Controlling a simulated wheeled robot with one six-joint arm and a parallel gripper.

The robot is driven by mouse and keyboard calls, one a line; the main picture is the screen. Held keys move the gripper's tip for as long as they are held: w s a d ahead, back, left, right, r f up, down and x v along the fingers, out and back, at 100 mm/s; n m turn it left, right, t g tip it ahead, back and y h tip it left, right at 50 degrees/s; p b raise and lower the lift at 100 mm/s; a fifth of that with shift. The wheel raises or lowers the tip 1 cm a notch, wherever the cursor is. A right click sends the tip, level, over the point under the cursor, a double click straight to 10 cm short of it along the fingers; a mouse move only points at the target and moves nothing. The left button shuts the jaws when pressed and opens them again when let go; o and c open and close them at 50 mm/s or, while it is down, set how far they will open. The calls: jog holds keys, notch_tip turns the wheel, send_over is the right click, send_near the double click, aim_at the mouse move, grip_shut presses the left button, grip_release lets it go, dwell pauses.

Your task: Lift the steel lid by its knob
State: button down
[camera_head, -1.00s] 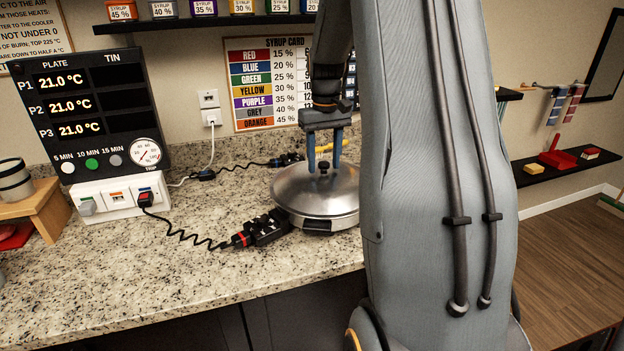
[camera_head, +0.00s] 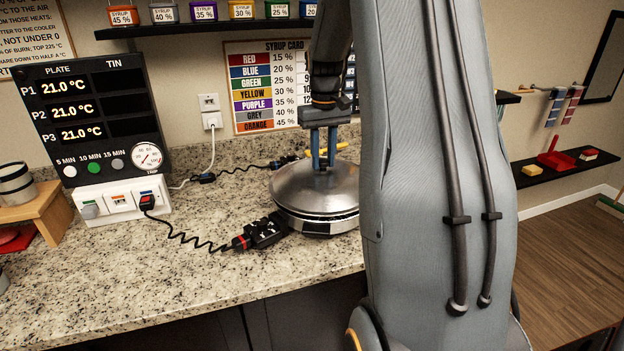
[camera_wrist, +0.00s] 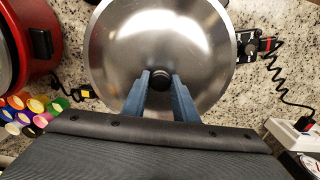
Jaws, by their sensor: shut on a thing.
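The steel lid (camera_head: 312,190) is a shiny shallow dome above a low round steel-sided base (camera_head: 318,228) on the counter. A dark band shows between the lid's rim and the base in the head view. My gripper (camera_head: 322,166) points down over the lid's centre, its blue fingers shut on the small black knob. The knob (camera_wrist: 160,76) shows between the fingertips in the wrist view, with the lid (camera_wrist: 205,70) around it. In the head view the fingers hide the knob, and my arm hides the lid's right edge.
A black plug (camera_head: 262,232) with a coiled cord lies close to the base's left. The plate display panel (camera_head: 85,115) stands at the left. In the wrist view, a red pot (camera_wrist: 42,45) and several coloured cups (camera_wrist: 30,110) stand left of the lid. The front counter is clear.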

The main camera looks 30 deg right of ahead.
jog(key=shift+r+p, duration=1.85)
jog(key=shift+r, duration=0.75)
